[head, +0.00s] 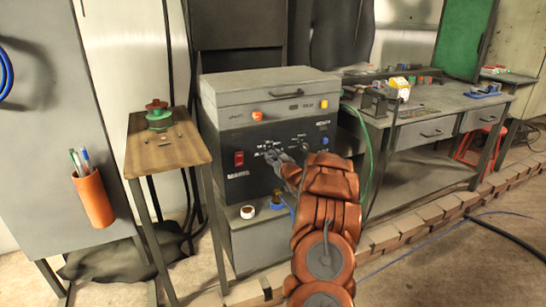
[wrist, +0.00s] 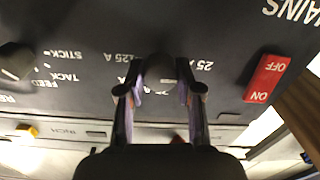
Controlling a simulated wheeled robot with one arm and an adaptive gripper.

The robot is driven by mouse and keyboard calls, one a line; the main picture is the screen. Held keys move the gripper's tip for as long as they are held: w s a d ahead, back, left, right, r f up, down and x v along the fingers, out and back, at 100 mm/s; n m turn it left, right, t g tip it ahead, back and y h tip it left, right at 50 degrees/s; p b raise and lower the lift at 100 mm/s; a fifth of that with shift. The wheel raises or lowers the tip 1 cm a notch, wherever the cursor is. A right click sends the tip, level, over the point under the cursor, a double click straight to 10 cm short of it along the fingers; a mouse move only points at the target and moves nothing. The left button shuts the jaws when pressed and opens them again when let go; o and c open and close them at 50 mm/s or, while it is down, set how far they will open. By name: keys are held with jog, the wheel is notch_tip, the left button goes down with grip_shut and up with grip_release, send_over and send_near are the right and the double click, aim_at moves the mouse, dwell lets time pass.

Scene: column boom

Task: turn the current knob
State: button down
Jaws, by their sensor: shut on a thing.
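The current knob (wrist: 160,68) is a dark round knob on the machine's black front panel, with white ampere markings around it. My gripper (wrist: 159,92) is shut on it, one finger on each side, in the upside-down wrist view. In the head view my gripper (head: 277,157) reaches the panel of the grey and black welding machine (head: 236,190) from the front right. The knob is too small and covered there to make out. Its pointer direction is not clear.
A red mains switch (wrist: 268,78) and another dark knob (wrist: 16,62) flank the knob on the panel. A narrow wooden-topped stand (head: 180,152) is on the left, and a grey workbench (head: 410,134) on the right. A green cable (head: 369,150) hangs beside the machine.

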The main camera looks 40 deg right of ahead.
jog(key=shift+p, duration=0.3)
jog(key=shift+r+m+p, duration=0.2)
jog(key=shift+m+p, duration=0.3)
jog(key=shift+p, duration=0.25)
jog(key=m+p, duration=0.2)
jog(key=p, duration=0.1)
jog(key=m+p, duration=0.2)
jog(key=m, duration=0.1)
jog(key=shift+f+p, duration=0.15)
jog(key=shift+p, duration=0.2)
jog(key=shift+m+p, duration=0.65)
jog(key=shift+m, duration=0.65)
jog(key=c, duration=0.8)
grip_release()
jog(key=shift+f, duration=0.1)
jog(key=shift+o, duration=0.2)
